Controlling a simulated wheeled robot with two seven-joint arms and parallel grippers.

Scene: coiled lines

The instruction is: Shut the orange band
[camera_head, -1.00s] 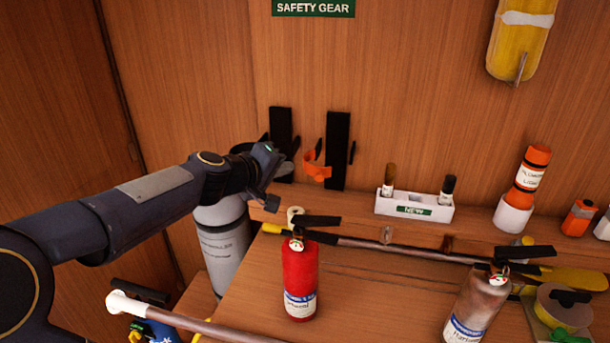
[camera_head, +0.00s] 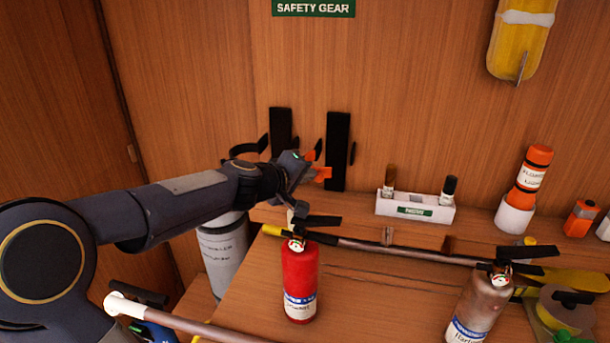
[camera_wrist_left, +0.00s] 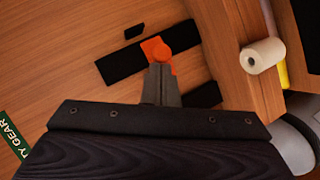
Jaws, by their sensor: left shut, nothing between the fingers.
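The orange band (camera_head: 322,173) is on the right-hand black plate on the wooden wall. Its curved part shows beside my gripper, with a dark-tipped flap (camera_head: 316,152) standing out above it. My left gripper (camera_head: 304,168) is shut and empty and covers the band's left side. In the left wrist view the closed fingers (camera_wrist_left: 161,75) reach up to the orange band (camera_wrist_left: 155,47) in front of a black plate (camera_wrist_left: 140,53). I cannot tell whether they touch it or whether the band is closed. My right gripper is not in view.
A dark band (camera_head: 246,149) sits by the left black plate (camera_head: 281,127). Below are a pale cylinder (camera_head: 223,250), a red extinguisher (camera_head: 300,280) and a long-handled paddle (camera_head: 365,247). A white holder (camera_head: 414,208) stands to the right on the ledge.

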